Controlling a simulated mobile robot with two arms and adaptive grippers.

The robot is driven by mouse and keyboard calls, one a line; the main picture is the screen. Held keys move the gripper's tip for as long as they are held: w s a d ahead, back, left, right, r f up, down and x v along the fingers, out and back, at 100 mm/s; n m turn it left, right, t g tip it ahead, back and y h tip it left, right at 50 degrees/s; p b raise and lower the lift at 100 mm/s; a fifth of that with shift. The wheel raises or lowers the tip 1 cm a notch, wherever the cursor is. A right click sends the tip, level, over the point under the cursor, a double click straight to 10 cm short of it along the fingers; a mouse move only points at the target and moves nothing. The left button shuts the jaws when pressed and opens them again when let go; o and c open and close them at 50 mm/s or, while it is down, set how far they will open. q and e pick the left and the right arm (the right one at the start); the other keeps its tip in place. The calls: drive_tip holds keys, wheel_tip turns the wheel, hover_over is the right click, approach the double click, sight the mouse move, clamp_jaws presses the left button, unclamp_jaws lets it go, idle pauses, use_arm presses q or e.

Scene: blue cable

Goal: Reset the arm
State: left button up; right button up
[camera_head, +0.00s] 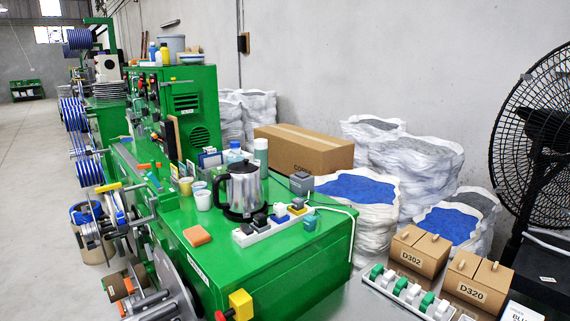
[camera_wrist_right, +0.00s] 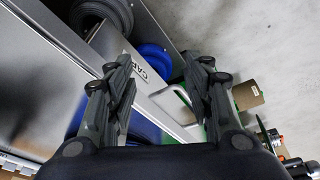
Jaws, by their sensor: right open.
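My right gripper (camera_wrist_right: 158,100) shows in the right wrist view, with its two dark fingers spread apart and nothing between them. Beyond the fingers is a light panel with lettering (camera_wrist_right: 146,62), which looks some way off. A blue cable coil (camera_wrist_right: 155,60) lies past the panel, and a dark coil (camera_wrist_right: 100,14) sits at the upper left. In the head view neither gripper shows. Blue-and-white cable spools (camera_head: 73,115) stand along the green machine at the left.
A green machine bench (camera_head: 280,245) holds a kettle (camera_head: 241,190), a power strip (camera_head: 270,225) and cups (camera_head: 202,197). Cardboard boxes (camera_head: 418,250) and a socket strip (camera_head: 405,292) stand at lower right. A black fan (camera_head: 535,130) stands at right. Open floor (camera_head: 30,190) lies at left.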

drive_tip(key=s+d+f, duration=0.1)
drive_tip(key=s+f, duration=0.3)
drive_tip(key=f, duration=0.5)
drive_tip(key=s+f+g, duration=0.1)
drive_tip(key=s+f, duration=0.3)
drive_tip(key=f, duration=0.5)
drive_tip(key=s+d+f, duration=0.1)
drive_tip(key=s+f, duration=0.3)
drive_tip(key=f, duration=0.5)
drive_tip(key=s+d+f+g, duration=0.1)
drive_tip(key=s+f, duration=0.3)
drive_tip(key=s, duration=0.4)
drive_tip(key=shift+s+d+f, duration=0.15)
drive_tip(key=shift+f, duration=0.2)
